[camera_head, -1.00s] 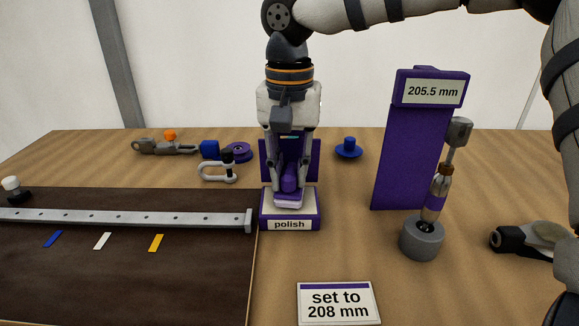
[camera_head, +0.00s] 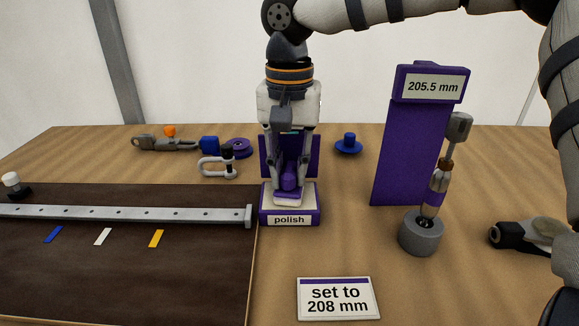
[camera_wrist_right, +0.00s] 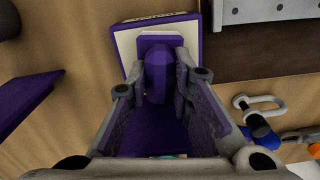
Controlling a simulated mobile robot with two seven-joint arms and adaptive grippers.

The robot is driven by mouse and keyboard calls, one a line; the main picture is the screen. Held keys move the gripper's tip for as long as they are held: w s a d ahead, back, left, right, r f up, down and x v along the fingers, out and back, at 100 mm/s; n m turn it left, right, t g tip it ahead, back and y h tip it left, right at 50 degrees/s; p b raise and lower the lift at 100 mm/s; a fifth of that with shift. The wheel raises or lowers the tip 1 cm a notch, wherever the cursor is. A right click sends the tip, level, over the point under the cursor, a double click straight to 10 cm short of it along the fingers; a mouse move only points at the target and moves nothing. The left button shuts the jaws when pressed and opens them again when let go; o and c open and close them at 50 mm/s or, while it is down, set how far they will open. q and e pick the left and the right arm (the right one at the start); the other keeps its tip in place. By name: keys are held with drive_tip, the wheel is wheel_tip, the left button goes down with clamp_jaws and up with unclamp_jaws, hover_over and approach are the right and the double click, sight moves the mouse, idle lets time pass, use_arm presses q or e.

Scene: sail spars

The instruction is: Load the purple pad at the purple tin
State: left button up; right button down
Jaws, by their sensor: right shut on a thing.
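The purple pad (camera_head: 289,181) has a purple grip and a pale lavender base. My right gripper (camera_head: 289,188) points down and is shut on its grip. The pad is over the purple tin (camera_head: 264,214), a low open box with a pale inside and a "polish" label. In the right wrist view the pad's grip (camera_wrist_right: 156,76) is between the fingers of my right gripper (camera_wrist_right: 158,88), and its base is over the tin (camera_wrist_right: 192,26). I cannot tell whether the base touches the pale inside. My left gripper is not in view.
A purple panel (camera_head: 408,150) reading 205.5 mm stands right, behind a grey round stand (camera_head: 421,237) holding a tilted turnbuckle-like fitting. A "set to 208 mm" card (camera_head: 338,299) lies in front. A dark board (camera_head: 120,275) with a drilled rail is left. Shackle (camera_head: 218,166) and fittings lie behind.

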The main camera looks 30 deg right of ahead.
sight(290, 166)
drive_tip(key=shift+f, duration=0.1)
drive_tip(key=shift+r, duration=3.55)
